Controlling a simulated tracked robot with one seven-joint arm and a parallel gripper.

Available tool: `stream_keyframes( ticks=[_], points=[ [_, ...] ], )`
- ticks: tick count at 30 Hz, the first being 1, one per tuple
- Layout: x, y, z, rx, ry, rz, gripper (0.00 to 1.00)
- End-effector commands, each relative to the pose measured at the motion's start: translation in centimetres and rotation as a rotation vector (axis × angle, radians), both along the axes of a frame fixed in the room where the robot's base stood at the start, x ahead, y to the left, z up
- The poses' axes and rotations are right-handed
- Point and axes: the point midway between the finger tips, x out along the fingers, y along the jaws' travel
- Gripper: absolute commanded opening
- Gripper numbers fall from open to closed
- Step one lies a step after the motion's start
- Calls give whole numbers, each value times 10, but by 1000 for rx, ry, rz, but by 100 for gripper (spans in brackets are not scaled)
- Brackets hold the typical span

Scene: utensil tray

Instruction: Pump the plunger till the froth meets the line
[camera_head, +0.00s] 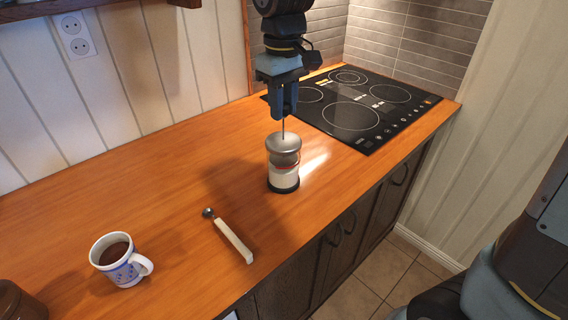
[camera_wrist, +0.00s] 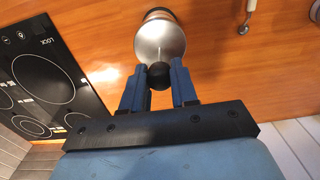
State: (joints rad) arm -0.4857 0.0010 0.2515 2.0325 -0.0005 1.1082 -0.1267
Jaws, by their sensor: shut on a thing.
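The frother jug (camera_head: 284,172) stands upright on the wooden counter, with a grey metal lid, a clear wall, a red line and white contents below it. A thin plunger rod rises from the lid. My gripper (camera_head: 284,112) is above the jug, pointing down. In the wrist view my gripper (camera_wrist: 159,78) is shut on the dark plunger knob (camera_wrist: 159,77), with the round silver lid (camera_wrist: 160,40) beyond it. The white contents reach close to the red line; I cannot tell exactly where the froth top lies.
A white and blue mug (camera_head: 121,262) with brown drink stands at the front left. A white-handled scoop (camera_head: 232,240) lies left of the jug. A black cooktop (camera_head: 360,105) is behind it. A dark brown pot (camera_head: 18,302) is at the lower left corner. The counter's front edge is close to the jug.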

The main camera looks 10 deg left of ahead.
Motion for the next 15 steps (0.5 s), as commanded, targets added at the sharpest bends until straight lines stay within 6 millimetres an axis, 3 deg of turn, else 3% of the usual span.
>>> stream_keyframes(
  ticks=[15],
  points=[
    [0, 0, -10, 0, 0, -1, 11]
  ],
)
